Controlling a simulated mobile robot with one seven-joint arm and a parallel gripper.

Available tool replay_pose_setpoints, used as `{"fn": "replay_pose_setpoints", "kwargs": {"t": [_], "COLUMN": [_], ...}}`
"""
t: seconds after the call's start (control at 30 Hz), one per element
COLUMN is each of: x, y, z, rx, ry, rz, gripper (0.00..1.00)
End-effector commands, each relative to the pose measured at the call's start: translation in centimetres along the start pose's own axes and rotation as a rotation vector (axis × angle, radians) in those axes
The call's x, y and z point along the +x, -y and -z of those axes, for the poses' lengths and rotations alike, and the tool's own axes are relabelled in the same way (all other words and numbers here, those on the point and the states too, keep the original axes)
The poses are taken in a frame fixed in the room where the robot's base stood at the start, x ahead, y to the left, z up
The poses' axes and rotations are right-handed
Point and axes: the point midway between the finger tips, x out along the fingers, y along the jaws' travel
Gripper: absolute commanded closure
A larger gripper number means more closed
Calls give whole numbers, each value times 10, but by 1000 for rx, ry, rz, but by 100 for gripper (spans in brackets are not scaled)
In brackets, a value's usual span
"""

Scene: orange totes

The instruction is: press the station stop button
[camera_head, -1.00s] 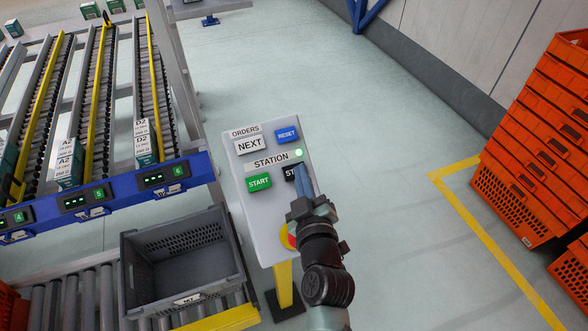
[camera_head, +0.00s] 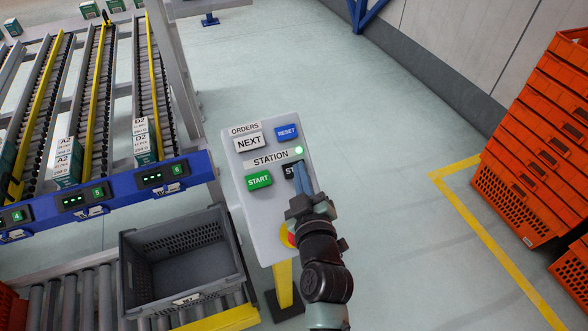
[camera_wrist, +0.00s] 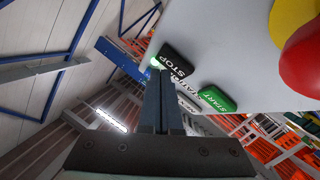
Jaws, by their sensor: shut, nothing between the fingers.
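The black station stop button (camera_head: 289,171) is on the pale control panel (camera_head: 268,220), right of the green START button (camera_head: 258,181). My gripper (camera_head: 304,178) is shut and empty, and its fingers cover much of the stop button in the head view. In the wrist view the stop button (camera_wrist: 174,61) shows its STOP label just beyond my fingertips (camera_wrist: 161,76). I cannot tell whether the tips touch it. A green lamp (camera_head: 299,152) glows above the stop button.
The panel also has a white NEXT button (camera_head: 249,142), a blue RESET button (camera_head: 286,132) and a partly hidden red-and-yellow button (camera_head: 288,238). A grey tote (camera_head: 233,262) sits on rollers at left. Orange totes (camera_head: 520,205) are stacked at right. Floor between is clear.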

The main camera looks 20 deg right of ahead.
Motion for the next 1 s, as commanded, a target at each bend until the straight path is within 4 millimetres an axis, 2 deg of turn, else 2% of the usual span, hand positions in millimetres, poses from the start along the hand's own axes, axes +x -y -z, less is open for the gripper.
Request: {"fn": "replay_pose_setpoints", "kwargs": {"t": [1.0], "x": [6], "y": [5], "z": [-4], "rx": [-1], "ry": [-1], "rz": [0], "gripper": [100]}}
